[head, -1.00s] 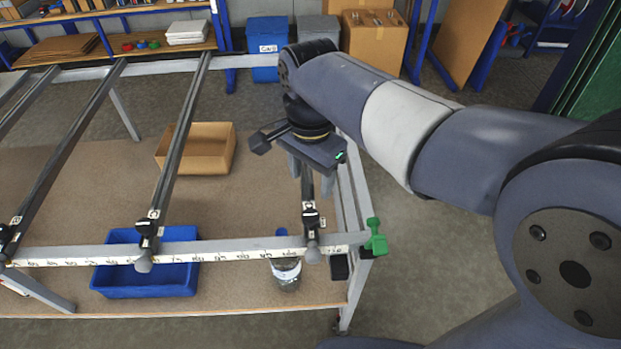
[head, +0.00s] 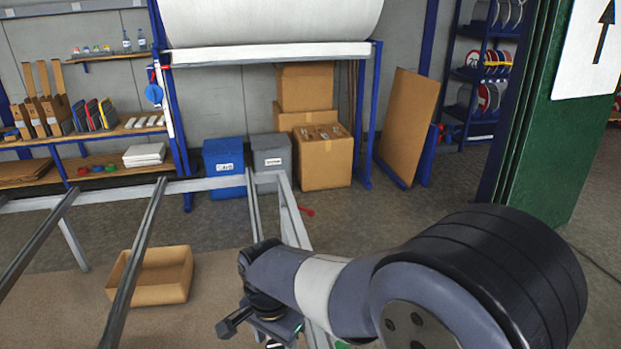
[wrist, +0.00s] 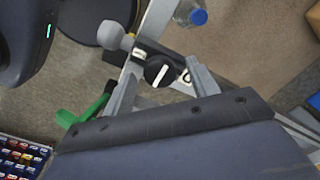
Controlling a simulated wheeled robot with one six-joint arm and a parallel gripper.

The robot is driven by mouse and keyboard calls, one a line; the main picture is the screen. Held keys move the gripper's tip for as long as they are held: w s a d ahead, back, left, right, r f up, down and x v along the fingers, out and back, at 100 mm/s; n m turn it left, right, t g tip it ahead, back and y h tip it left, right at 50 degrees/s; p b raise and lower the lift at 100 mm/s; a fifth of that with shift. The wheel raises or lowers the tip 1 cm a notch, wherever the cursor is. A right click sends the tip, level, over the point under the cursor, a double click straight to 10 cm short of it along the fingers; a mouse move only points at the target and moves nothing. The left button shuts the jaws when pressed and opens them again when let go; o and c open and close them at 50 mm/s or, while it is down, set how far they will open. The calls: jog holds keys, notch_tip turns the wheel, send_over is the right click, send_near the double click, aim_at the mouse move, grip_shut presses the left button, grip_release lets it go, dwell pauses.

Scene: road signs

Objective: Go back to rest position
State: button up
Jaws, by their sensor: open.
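My gripper (wrist: 162,76) is open and empty in the wrist view. Its two fingers stand apart, with a black knob (wrist: 158,71) on the table frame showing between them. I cannot tell whether they touch it. In the head view my arm reaches from the lower right to the left, over the right end of the metal frame table (head: 145,250). The gripper's body shows at the bottom edge, and its fingertips are cut off there.
A green clamp (wrist: 92,106) sits beside the left finger. A blue-capped bottle (wrist: 192,13) lies beyond. A cardboard box (head: 152,277) is under the rails. A blue bin (head: 224,165), a grey bin (head: 270,155) and stacked boxes (head: 325,160) stand behind.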

dwell(0.4)
notch_tip(320, 180, up, 11)
notch_tip(320, 180, down, 11)
jog(key=shift+f, duration=0.2)
jog(key=shift+r+n, duration=0.1)
jog(key=shift+n, duration=0.4)
jog(key=n, duration=0.3)
jog(key=shift+n, duration=0.4)
jog(key=n, duration=0.5)
jog(key=shift+n+b, duration=0.3)
jog(key=n, duration=0.7)
jog(key=shift+b, duration=0.35)
jog(key=shift+r, duration=0.6)
